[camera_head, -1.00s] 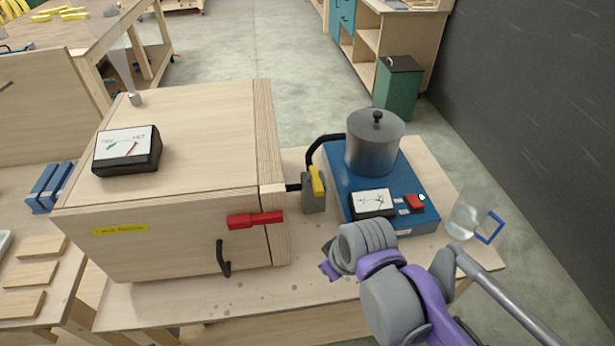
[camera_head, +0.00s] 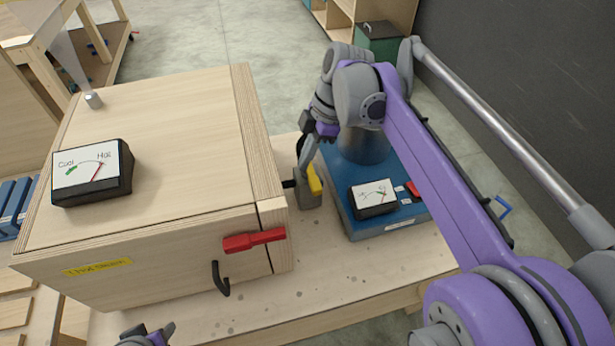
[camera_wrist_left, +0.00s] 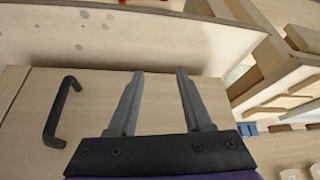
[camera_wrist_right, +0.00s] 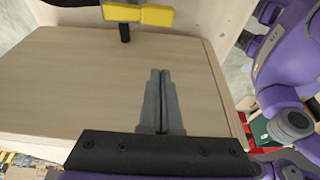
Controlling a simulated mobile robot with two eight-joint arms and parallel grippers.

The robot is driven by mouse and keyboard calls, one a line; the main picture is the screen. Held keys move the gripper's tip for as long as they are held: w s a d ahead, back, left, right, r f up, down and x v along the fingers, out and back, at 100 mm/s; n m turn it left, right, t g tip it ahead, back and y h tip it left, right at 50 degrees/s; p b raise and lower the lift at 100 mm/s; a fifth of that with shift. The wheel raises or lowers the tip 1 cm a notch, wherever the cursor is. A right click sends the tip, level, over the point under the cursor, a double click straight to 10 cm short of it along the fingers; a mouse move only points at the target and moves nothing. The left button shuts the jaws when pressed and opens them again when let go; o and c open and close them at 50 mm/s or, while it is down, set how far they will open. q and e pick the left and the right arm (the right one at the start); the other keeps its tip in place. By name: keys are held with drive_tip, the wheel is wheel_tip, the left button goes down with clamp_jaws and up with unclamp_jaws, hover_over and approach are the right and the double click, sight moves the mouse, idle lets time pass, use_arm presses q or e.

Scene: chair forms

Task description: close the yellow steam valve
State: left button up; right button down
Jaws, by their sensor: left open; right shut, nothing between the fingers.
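The yellow valve handle (camera_head: 314,180) sits on a grey valve body (camera_head: 306,193), on the pipe between the wooden box and the blue boiler unit. My right gripper (camera_head: 304,165) points down just behind and left of the handle; I cannot tell whether it touches. In the right wrist view its fingers (camera_wrist_right: 161,73) are shut and empty, and the yellow handle (camera_wrist_right: 152,14) shows beyond them at the top. My left gripper shows partly at the bottom edge of the head view (camera_head: 146,337). In the left wrist view its fingers (camera_wrist_left: 159,72) are open and empty.
The wooden box (camera_head: 165,110) carries a Cool/Hot gauge (camera_head: 92,174), a red latch (camera_head: 254,239) and a black door handle (camera_head: 220,279). The blue unit (camera_head: 392,226) bears a metal pot (camera_head: 365,147), mostly behind my arm. The table front is clear.

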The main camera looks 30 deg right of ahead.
sight(312, 177)
wheel_tip(312, 177, down, 9)
drive_tip(key=shift+d+f, duration=0.15)
drive_tip(key=shift+d, duration=0.25)
drive_tip(key=shift+s, duration=0.1)
idle(0.6)
